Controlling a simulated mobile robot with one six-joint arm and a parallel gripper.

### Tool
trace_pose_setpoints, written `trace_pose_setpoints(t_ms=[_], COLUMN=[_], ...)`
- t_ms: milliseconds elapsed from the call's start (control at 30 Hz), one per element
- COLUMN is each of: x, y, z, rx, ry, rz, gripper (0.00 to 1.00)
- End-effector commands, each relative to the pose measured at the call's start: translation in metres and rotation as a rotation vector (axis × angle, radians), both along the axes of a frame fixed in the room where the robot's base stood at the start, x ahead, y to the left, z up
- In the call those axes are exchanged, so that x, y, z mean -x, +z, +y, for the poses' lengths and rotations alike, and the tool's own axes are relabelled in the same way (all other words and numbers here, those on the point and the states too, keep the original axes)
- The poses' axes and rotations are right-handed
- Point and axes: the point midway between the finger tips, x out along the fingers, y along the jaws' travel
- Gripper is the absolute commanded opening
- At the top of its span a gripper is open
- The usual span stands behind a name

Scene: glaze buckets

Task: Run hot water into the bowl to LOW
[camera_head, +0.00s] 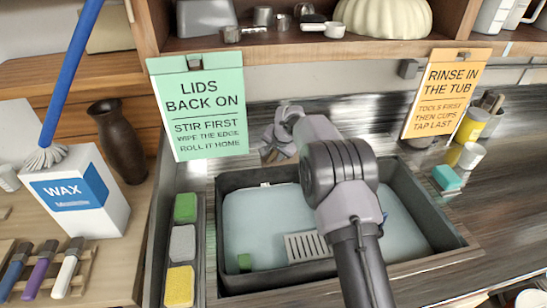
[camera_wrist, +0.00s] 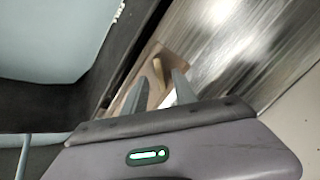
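My gripper (camera_head: 277,148) is at the back edge of the dark tub (camera_head: 455,238), partly hidden by my own arm. In the wrist view my gripper (camera_wrist: 158,76) has its two grey fingers apart. A brown and tan thing (camera_wrist: 157,60) shows between and beyond the fingertips; I cannot tell what it is or whether they touch it. The tub holds pale blue water (camera_head: 262,222), which also shows in the wrist view (camera_wrist: 50,40). I cannot make out a bowl, a LOW mark or a hot tap in either view.
A slotted white plate (camera_head: 307,246) lies in the tub. Green, grey and yellow sponges (camera_head: 180,287) line its left side. A wax box (camera_head: 78,192) and dark vase (camera_head: 120,145) stand left.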

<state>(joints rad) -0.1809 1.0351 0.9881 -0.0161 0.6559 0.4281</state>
Motion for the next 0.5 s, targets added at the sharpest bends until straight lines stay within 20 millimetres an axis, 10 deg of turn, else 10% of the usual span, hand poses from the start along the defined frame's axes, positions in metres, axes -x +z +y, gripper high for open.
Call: trace_pose_setpoints(t_ms=[500], x=[-0.014], y=[-0.022], z=[0.005], rx=[0.000], ry=[0.000], rz=[0.000], gripper=[0.32])
